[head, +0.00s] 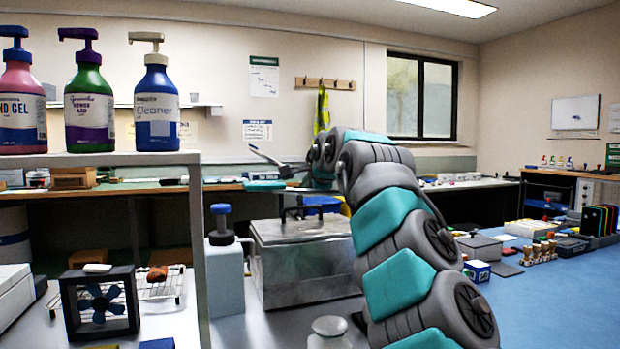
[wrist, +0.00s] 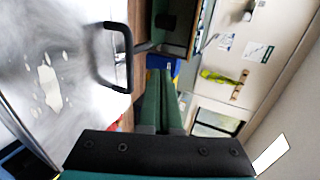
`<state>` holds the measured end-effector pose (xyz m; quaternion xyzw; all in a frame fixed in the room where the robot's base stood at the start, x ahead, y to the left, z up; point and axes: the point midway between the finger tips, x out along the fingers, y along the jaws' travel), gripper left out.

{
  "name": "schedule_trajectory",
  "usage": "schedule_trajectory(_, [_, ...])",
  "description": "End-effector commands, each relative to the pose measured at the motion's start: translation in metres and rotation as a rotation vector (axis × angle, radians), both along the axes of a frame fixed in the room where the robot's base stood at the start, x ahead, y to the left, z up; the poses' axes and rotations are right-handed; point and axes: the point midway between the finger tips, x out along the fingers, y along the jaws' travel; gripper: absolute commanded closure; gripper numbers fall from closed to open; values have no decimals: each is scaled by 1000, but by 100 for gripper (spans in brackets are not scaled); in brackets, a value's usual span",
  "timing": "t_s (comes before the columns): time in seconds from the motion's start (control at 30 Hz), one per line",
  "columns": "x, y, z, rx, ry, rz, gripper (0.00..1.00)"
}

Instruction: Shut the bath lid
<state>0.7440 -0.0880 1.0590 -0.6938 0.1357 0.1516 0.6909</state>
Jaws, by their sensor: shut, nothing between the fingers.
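The bath is a metal box (head: 305,272) in the middle of the head view. Its flat metal lid (head: 275,232) lies across the top and looks down on the box; I cannot tell if a thin gap is left at the rim. A dark bar handle (head: 300,210) stands on the lid. In the wrist view the shiny lid (wrist: 45,75) fills the left side, with its black handle (wrist: 108,57) near the edge. My gripper (wrist: 166,90) is shut and empty, apart from the handle and to its right in that view. My arm hides the bath's right side in the head view.
A shelf post (head: 201,240) and a white container with a blue-topped pump (head: 224,265) stand left of the bath. Pump bottles (head: 157,105) stand on the shelf. A small fan (head: 98,303) is at lower left. Several small items cover the blue bench (head: 560,290) at right.

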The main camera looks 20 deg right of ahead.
Motion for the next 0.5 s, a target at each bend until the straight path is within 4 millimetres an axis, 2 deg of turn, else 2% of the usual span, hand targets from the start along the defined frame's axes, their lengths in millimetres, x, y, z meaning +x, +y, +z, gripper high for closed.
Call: schedule_trajectory(0.5, [9,0,-12,0,-1,-1,100])
